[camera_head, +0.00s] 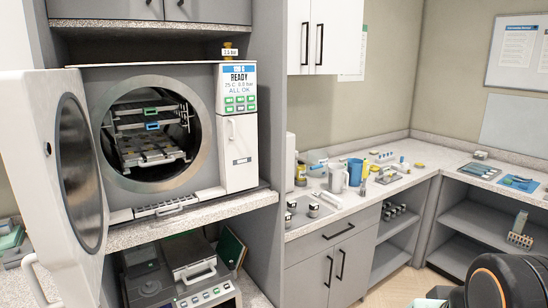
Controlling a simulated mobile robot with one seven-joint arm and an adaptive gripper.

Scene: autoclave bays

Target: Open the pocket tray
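Inside the chamber, racks (150,135) carry a green and a blue clip, above a lower tray with pockets. Below the chamber mouth, a low, slotted tray front (158,210) with a bar handle sits at the machine's base; it appears pushed in. I cannot tell for certain which of these is the pocket tray. My gripper is not in view; a dark, rounded part with an orange ring at the bottom right seems to be my arm.
The autoclave panel (238,85) reads READY and 0.0 bar. A second device (190,285) sits on the shelf below. The counter (310,222) at right holds a blue jug (355,172), cups and small tools. Floor shows at the lower right.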

